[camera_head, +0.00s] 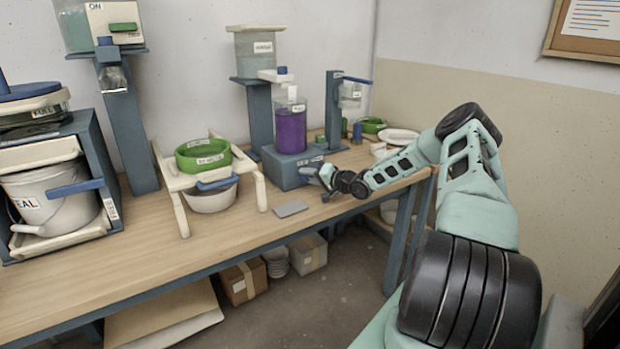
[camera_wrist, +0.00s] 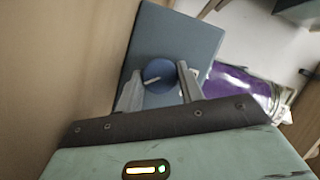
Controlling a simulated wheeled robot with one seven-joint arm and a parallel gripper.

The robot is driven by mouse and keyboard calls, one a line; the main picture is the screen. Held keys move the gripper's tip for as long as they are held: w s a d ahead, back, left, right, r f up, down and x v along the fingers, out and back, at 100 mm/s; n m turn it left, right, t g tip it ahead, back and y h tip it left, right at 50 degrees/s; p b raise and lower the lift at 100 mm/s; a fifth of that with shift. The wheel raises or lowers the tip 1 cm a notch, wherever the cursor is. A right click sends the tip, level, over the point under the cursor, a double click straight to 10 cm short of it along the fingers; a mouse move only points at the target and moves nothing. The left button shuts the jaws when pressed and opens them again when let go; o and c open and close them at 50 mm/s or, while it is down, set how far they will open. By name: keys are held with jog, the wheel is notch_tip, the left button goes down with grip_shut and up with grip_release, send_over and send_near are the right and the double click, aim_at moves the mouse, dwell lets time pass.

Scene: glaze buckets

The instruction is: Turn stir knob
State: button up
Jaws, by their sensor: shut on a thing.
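The stir knob is a round blue dial with a pale pointer line (camera_wrist: 158,75), seen in the wrist view on the front of a blue-grey stirrer base (camera_wrist: 195,40). The same base shows in the head view (camera_head: 281,172), with a clear jar of purple liquid (camera_head: 291,130) standing on it. My gripper (camera_wrist: 160,85) has one finger on each side of the knob and is shut on it. In the head view my gripper (camera_head: 322,178) reaches in from the right at the base's front, and it hides the knob there.
A small grey plate (camera_head: 291,209) lies on the table just in front of the base. A cream stand with a green sieve (camera_head: 203,155) over a white bowl (camera_head: 210,199) stands to the left. A blue post with a small clear vessel (camera_head: 349,95) stands behind right. The table's front edge runs close below my arm.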

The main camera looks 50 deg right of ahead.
jog(key=shift+d+r, duration=0.1)
jog(key=o, duration=1)
jog(key=s+r, duration=0.1)
jog(key=s, duration=0.4)
jog(key=s+d+r, duration=0.1)
jog(key=s, duration=0.5)
jog(key=s+d+r, duration=0.1)
jog(key=s, duration=0.5)
jog(key=shift+b, duration=0.35)
